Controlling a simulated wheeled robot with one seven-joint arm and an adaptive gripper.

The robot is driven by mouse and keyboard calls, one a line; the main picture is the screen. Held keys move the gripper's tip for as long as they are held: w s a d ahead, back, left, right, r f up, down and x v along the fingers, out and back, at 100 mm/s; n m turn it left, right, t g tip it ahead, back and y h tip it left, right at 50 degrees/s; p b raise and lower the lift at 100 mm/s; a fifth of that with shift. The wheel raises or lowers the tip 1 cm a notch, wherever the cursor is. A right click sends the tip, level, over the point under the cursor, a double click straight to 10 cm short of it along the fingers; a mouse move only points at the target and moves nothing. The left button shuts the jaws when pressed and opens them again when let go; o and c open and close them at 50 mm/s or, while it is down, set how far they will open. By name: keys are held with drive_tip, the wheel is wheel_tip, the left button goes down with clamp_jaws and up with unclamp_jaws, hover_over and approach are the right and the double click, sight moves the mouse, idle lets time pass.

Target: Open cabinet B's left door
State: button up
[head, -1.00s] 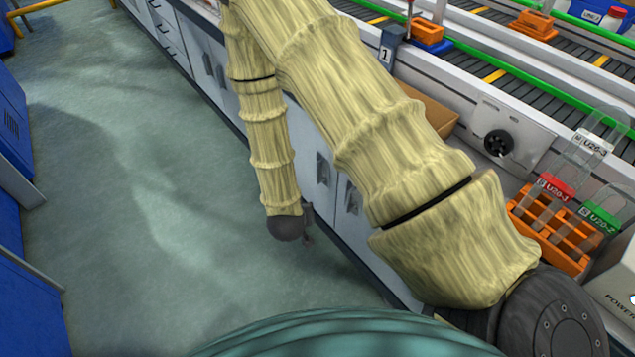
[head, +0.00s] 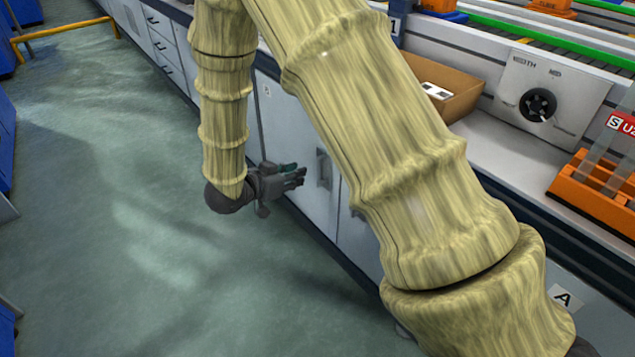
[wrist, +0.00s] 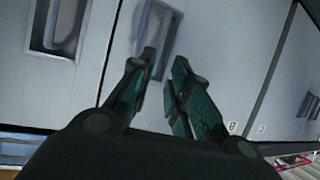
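In the head view, my gripper (head: 298,178) is beside the grey cabinet fronts, its fingers pointing at the left door's handle (head: 323,168). The left door (head: 288,130) is flat and closed, with a small label, perhaps a B (head: 267,90), near its top. The neighbouring door's handle (head: 357,212) is partly behind my arm. In the wrist view, my gripper (wrist: 167,62) has its two fingers apart with nothing between them. One upright recessed handle (wrist: 160,35) shows just beyond the fingertips. A second handle (wrist: 62,25) is left of the door seam. I cannot tell whether the fingers touch the handle.
A worktop above the cabinets carries a cardboard box (head: 455,95), a dial panel (head: 545,105) and an orange rack (head: 600,195). A label A (head: 563,298) is at lower right. Open green floor (head: 110,220) lies left of the cabinets. A yellow rail (head: 65,32) stands at far left.

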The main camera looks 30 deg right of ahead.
sight(317, 169)
drive_tip(key=shift+m+g, duration=0.3)
drive_tip(key=shift+b+x, duration=2.7)
drive_tip(key=shift+x, duration=2.7)
drive_tip(key=shift+r, duration=0.2)
clamp_jaws()
